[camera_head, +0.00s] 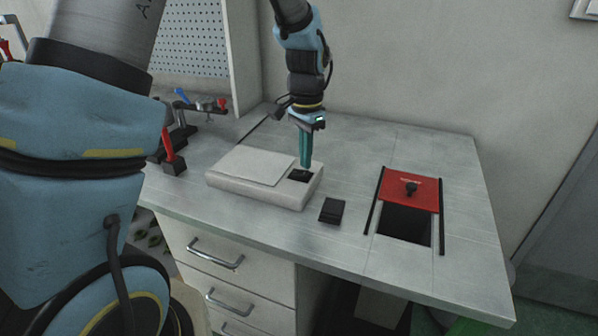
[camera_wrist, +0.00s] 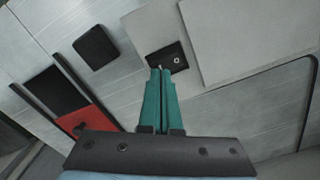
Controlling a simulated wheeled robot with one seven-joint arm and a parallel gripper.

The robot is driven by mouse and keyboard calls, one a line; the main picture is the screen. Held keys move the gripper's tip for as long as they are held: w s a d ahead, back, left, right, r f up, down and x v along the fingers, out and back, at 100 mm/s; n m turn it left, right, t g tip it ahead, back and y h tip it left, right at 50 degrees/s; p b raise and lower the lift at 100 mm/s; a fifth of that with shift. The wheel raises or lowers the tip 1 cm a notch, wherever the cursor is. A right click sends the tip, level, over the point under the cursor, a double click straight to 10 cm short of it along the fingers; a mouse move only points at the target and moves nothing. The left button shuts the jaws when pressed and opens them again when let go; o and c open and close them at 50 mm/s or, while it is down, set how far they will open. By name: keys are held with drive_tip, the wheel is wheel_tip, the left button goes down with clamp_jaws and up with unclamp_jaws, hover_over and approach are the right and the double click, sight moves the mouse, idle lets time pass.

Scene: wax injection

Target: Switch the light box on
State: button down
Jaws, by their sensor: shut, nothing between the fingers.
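The light box (camera_head: 228,184) is a low white box with a pale top panel on the table. A small black switch plate (camera_head: 300,176) is set in its right end. The light box also shows in the wrist view (camera_wrist: 240,45), with the dark switch plate (camera_wrist: 178,57) and a small round light mark on it. My gripper (camera_head: 304,165) has green fingers, shut together and empty, pointing down over the switch plate. In the wrist view its fingertips (camera_wrist: 160,70) are at the plate's near edge. I cannot tell whether they touch it.
A small black block (camera_head: 332,210) lies right of the light box. Further right is a red sliding cover (camera_head: 412,190) with a black knob, between dark rails beside a dark opening (camera_head: 405,224). Tools with red and blue handles (camera_head: 174,150) stand at the left back.

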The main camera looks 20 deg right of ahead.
sight(305, 172)
drive_tip(key=shift+f+b, duration=0.5)
drive_tip(key=shift+f, duration=0.45)
idle(0.3)
wheel_tip(305, 172, up, 7)
drive_tip(key=p, duration=0.6)
drive_tip(key=shift+r, duration=0.1)
idle(0.3)
drive_tip(key=s+a+r+n, duration=0.1)
drive_tip(key=a+n, duration=0.5)
drive_tip(key=a, duration=0.9)
drive_tip(key=s+a+r+n+t, duration=0.1)
drive_tip(key=a+n, duration=0.6)
drive_tip(key=a, duration=0.8)
drive_tip(key=shift+s+r+t, duration=0.3)
drive_tip(key=shift+s+r, duration=0.15)
drive_tip(key=shift+s, duration=0.55)
